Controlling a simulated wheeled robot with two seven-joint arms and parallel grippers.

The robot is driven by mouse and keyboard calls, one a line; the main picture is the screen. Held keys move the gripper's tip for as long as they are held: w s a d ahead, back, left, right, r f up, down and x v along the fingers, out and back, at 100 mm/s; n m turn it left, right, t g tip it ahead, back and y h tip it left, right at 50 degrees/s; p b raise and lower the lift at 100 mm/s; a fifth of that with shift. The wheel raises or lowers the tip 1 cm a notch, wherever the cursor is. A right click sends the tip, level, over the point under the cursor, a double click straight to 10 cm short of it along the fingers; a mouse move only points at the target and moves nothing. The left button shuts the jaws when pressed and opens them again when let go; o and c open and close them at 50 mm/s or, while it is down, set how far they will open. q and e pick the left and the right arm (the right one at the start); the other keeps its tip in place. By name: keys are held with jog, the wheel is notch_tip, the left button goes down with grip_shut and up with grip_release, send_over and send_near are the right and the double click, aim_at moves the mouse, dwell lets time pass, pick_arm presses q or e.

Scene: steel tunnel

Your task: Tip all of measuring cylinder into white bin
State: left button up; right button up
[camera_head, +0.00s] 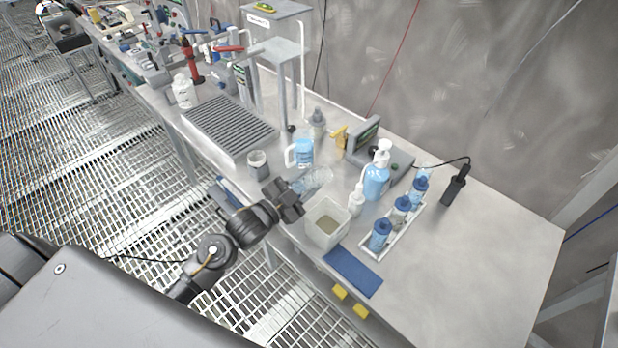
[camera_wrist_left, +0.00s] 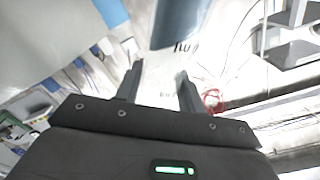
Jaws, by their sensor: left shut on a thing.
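The measuring cylinder (camera_head: 318,178) is clear and hard to make out. It slants up and to the right from my left gripper (camera_head: 292,198), which is shut on it. Its mouth and contents cannot be made out. The white bin (camera_head: 327,225) is an open, pale square container just right of and in front of the gripper, with a greyish layer at its bottom. In the left wrist view the two dark fingers of my left gripper (camera_wrist_left: 160,85) stand apart, with a pale see-through area between them. My right gripper is not in view.
A dropper bottle (camera_head: 356,200), a blue pump bottle (camera_head: 377,178) and a rack of blue-capped bottles (camera_head: 378,250) stand right of the bin. A blue mat (camera_head: 353,271) lies in front.

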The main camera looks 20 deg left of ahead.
aim_at(295, 190)
pick_arm(q)
jog(key=shift+f, duration=0.2)
dwell(0.3)
jog(key=shift+w+a+f+m+b, duration=0.25)
jog(key=shift+a+f+m+b, duration=0.3)
jog(key=shift+f+m+b, duration=0.4)
jog(key=shift+m, duration=0.35)
jog(key=shift+r, duration=0.1)
jog(key=shift+a, duration=0.1)
jog(key=shift+w+a+f+m+b, duration=0.15)
jog(key=shift+a+f+m+b, duration=0.15)
jog(key=shift+m+b, duration=0.5)
jog(key=shift+m, duration=0.4)
